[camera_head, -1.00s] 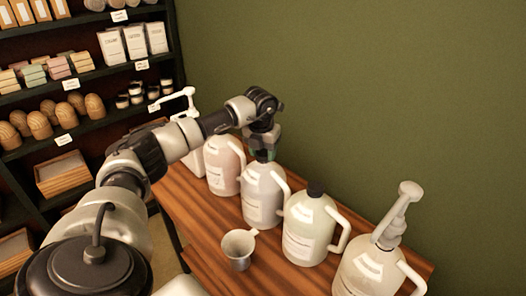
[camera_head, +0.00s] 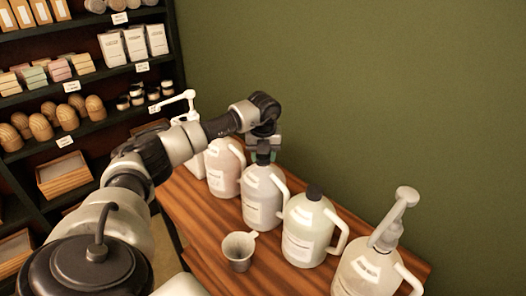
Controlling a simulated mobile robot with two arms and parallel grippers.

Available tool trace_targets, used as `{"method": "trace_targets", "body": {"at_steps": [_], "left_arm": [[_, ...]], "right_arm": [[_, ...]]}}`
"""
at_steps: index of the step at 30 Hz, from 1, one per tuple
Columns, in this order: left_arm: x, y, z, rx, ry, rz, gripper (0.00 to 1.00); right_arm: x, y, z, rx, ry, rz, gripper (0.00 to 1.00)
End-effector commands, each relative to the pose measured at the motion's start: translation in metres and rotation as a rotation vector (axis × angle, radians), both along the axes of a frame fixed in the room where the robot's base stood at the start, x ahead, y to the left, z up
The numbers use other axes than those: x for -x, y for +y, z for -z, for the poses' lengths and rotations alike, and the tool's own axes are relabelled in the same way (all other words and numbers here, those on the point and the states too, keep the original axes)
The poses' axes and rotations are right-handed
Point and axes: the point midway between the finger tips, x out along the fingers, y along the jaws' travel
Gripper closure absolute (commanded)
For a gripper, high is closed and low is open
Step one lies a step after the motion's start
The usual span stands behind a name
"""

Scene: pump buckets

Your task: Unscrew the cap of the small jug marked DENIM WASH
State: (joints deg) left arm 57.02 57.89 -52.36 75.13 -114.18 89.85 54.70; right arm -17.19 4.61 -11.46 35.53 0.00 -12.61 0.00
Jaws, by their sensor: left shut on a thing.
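A row of jugs with white labels stands on the wooden table, and the print is too small to read, so I cannot tell which is marked DENIM WASH. My left gripper (camera_head: 263,152) points down over the mouth of a pale grey jug (camera_head: 262,196) in the middle of the row. It is shut on that jug's dark cap, which its fingers mostly hide. The jug stands upright, its handle to the right. My right gripper is out of view.
A pinkish jug (camera_head: 223,170) stands behind left, and a dark-capped jug (camera_head: 308,232) in front right. A pump jug (camera_head: 366,272) is nearest. Shelves stand left; a green wall runs behind.

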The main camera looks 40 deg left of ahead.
Motion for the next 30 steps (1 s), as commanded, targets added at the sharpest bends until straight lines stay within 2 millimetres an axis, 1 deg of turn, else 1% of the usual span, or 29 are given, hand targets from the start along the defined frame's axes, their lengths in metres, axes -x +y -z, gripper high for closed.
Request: {"method": "trace_targets", "body": {"at_steps": [1,15,18,20,27,28,30], "left_arm": [[0.0,0.0,-0.002,-0.001,0.002,-0.069,0.84],[0.001,0.001,-0.002,-0.003,0.004,-0.727,0.84],[0.0,0.001,-0.001,-0.002,0.003,-0.809,0.84],[0.0,0.001,-0.001,-0.001,0.002,-0.834,0.84],[0.001,0.001,0.0,-0.003,0.002,-0.845,0.84],[0.001,0.001,0.0,-0.003,0.002,-0.845,0.51],[0.001,0.001,0.0,-0.003,0.002,-0.844,0.4]], "right_arm": [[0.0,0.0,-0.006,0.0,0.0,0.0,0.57],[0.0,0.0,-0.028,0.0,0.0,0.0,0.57],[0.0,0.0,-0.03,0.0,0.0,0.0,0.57],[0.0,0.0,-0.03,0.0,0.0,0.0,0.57],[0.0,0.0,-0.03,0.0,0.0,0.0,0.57],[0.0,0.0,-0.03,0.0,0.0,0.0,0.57],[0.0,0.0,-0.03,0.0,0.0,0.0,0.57]]}}
